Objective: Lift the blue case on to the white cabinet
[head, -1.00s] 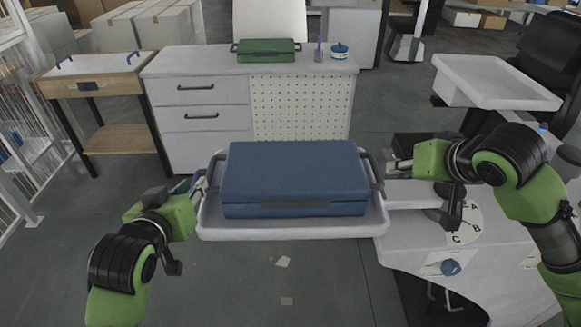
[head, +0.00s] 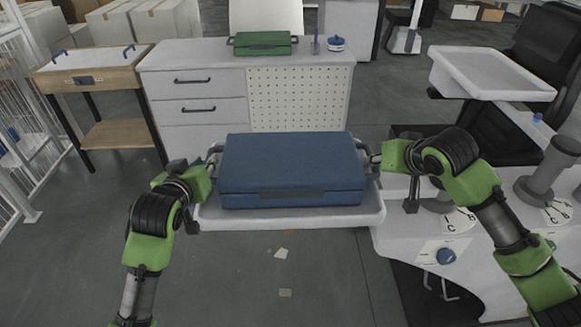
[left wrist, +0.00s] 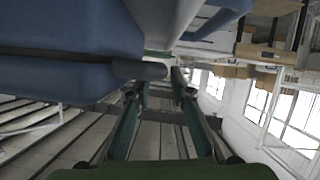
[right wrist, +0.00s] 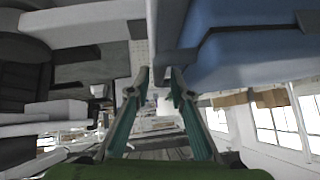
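The blue case (head: 290,165) lies flat on a pale grey tray-like platform (head: 290,218), with a handle at each short end. The white cabinet (head: 205,88) stands behind it, with drawers, a perforated panel and a clear stretch of top. My left gripper (head: 211,168) is at the case's left handle; in the left wrist view its fingers (left wrist: 160,85) are apart, with the handle end near their tips. My right gripper (head: 374,158) is at the right handle; in the right wrist view its fingers (right wrist: 158,78) are apart around the grey handle. Firm contact is not visible.
On the cabinet top stand a green case (head: 263,43), a purple bottle (head: 315,45) and a blue-lidded jar (head: 336,44). A wooden side table (head: 95,80) is at left. A white tray (head: 490,75) and a desk with a dial and posts are at right.

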